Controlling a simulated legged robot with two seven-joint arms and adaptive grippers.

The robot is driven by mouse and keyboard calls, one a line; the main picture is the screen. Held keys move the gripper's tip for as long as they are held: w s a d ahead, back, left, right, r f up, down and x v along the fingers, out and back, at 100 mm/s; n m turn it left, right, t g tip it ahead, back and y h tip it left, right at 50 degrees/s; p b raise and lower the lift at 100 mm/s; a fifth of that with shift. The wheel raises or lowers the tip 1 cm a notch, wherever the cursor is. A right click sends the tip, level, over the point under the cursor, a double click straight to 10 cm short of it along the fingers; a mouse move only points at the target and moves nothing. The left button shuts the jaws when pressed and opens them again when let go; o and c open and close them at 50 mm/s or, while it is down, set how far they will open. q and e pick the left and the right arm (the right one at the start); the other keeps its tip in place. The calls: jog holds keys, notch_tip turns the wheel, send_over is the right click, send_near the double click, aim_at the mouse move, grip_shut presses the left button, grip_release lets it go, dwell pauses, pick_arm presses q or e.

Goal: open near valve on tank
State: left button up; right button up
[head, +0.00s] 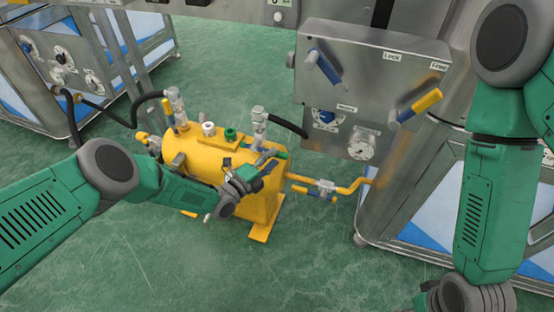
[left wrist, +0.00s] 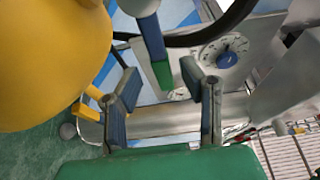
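The yellow tank (head: 190,150) stands on the green floor in the middle of the head view, and its yellow side fills the upper left of the left wrist view (left wrist: 45,60). The near valve (head: 259,122) is on its right end. Its lever, blue with a green end (head: 279,154), also shows in the left wrist view (left wrist: 153,45). My left gripper (head: 260,172) is at the tank's right end, close to the lever. In the left wrist view its fingers (left wrist: 161,88) are apart, with the lever's green end just beyond the gap. Whether they touch is unclear.
A metal cabinet (head: 370,80) with levers and gauges stands to the right. A yellow pipe (head: 345,188) with a valve runs from it to the tank. Another cabinet (head: 60,60) stands back left. Black hoses (head: 100,108) reach the tank. The front floor is clear.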

aim_at(278, 157)
pick_arm(q)
jog(key=shift+b+x, duration=0.3)
jog(key=shift+x, duration=0.8)
jog(key=shift+d, duration=0.65)
jog(key=shift+a, duration=0.1)
pick_arm(e)
jog(key=shift+d+f, duration=0.55)
jog(key=shift+f, duration=0.2)
pick_arm(q)
jog(key=shift+a, duration=0.3)
grip_shut()
pick_arm(e)
jog(key=shift+a+r, duration=0.1)
jog(key=shift+a, duration=0.2)
pick_arm(q)
jog(key=shift+d+r, duration=0.1)
jog(key=shift+d, duration=0.1)
pick_arm(e)
jog(key=shift+d, duration=0.2)
